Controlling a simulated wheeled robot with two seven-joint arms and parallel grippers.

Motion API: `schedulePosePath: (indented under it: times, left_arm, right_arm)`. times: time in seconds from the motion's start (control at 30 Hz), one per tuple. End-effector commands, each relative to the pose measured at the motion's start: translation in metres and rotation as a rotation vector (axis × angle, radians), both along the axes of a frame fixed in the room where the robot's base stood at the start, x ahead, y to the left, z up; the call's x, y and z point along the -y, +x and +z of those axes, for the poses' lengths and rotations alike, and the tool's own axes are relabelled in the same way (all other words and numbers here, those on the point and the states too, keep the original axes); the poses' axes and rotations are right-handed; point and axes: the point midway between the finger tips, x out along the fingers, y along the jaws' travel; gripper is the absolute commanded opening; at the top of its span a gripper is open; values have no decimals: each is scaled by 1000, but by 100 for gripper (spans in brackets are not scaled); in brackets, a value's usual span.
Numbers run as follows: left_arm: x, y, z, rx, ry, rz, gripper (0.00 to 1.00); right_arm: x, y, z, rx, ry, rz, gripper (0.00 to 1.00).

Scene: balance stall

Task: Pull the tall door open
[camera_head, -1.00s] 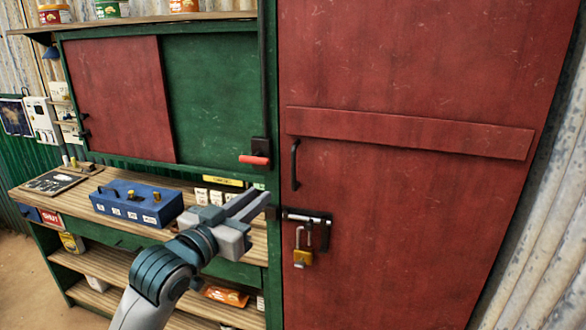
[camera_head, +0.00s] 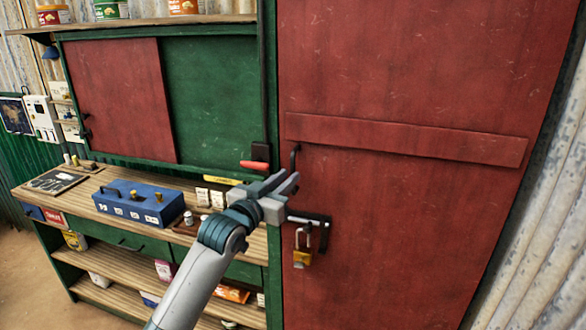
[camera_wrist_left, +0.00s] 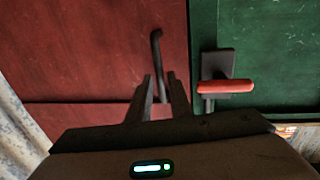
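The tall red door (camera_head: 400,220) fills the right of the head view and looks closed. Its black upright pull handle (camera_head: 295,160) is at its left edge, with the lower part hidden behind my left gripper (camera_head: 288,183). That gripper is open, its two fingers pointing at the handle. In the left wrist view the handle (camera_wrist_left: 157,52) runs down to the gap between the fingertips (camera_wrist_left: 160,82); I cannot tell whether they touch it. Below are a bolt (camera_head: 308,219) and a hanging brass padlock (camera_head: 302,258). My right gripper is not in view.
A red-handled lever (camera_head: 254,165) on the green frame is close left of the gripper; it also shows in the left wrist view (camera_wrist_left: 226,87). A wooden counter (camera_head: 75,197) holds a blue box (camera_head: 130,207). Corrugated metal wall (camera_head: 545,220) stands right of the door.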

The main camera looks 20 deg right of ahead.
Motion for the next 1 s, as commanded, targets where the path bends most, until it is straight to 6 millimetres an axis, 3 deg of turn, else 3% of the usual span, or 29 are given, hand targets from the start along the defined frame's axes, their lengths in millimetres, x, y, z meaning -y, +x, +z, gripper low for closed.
schedulePosePath:
  times: [0.3,0.77,0.87,1.0]
  left_arm:
    - [23,23,1,-1,1,1,18]
    - [28,28,0,-1,1,0,18]
    - [28,28,0,-1,1,1,0]
    - [28,28,0,-1,1,1,0]
  right_arm:
    - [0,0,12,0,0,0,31]
    - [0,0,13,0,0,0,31]
    - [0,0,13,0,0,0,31]
    - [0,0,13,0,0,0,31]
